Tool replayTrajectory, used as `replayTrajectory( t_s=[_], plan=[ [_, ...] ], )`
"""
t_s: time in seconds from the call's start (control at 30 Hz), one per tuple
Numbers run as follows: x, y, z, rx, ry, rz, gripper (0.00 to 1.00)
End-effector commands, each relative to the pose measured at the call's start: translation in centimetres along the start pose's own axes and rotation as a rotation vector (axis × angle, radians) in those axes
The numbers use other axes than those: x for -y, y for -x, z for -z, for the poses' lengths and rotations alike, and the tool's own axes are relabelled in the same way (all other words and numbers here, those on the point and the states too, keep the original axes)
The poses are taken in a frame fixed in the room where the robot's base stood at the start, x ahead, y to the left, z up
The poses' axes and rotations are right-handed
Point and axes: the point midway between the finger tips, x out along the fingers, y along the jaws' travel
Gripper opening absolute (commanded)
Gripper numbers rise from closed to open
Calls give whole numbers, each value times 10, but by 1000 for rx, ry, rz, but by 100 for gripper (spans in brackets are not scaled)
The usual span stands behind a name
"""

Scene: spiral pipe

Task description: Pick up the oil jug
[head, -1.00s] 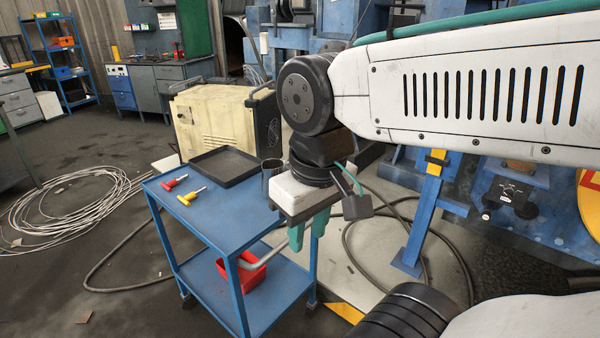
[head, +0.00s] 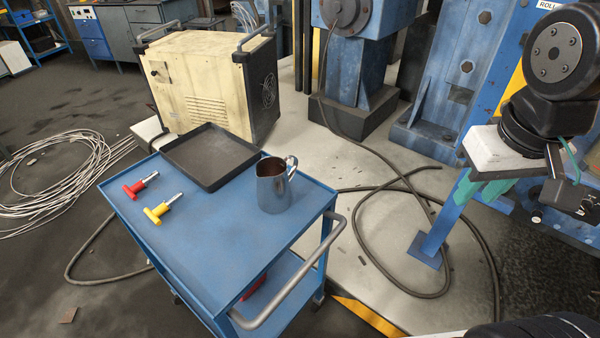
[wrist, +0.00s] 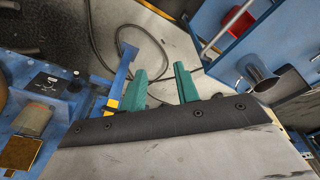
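The oil jug (head: 273,190) is a shiny metal jug with a handle and spout. It stands upright near the right edge of the blue cart's top (head: 220,235). In the wrist view the jug (wrist: 260,78) shows at the right, to the right of the fingers. My gripper (head: 481,194) hangs at the right of the head view, well to the right of the jug and clear of the cart. Its two green fingers (wrist: 161,75) are spread apart with nothing between them, pointing down.
A black tray (head: 211,157), a red-handled tool (head: 137,186) and a yellow-handled tool (head: 160,210) lie on the cart. A grey push handle (head: 300,280) sticks out at its right. A beige machine (head: 205,85) stands behind. Hoses lie on the floor.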

Motion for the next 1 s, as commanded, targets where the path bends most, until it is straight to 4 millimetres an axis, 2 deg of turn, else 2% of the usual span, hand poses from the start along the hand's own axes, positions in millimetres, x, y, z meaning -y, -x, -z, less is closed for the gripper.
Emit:
replayTrajectory(
  t_s=[0.13,0.27,0.3,0.4,0.5,0.63,0.8,0.9,1.0],
  plan=[
    [-5,-34,68,-132,50,-59,31],
    [3,-71,138,-297,135,-80,31],
    [9,-83,158,-349,165,-75,31],
    [33,-113,200,-474,250,-35,31],
    [66,-144,232,-592,337,43,31],
    [118,-181,254,-724,435,200,31],
    [177,-214,253,-842,509,427,31],
    [199,-223,247,-881,526,531,31],
    [211,-228,242,-903,532,596,31]
  ],
)
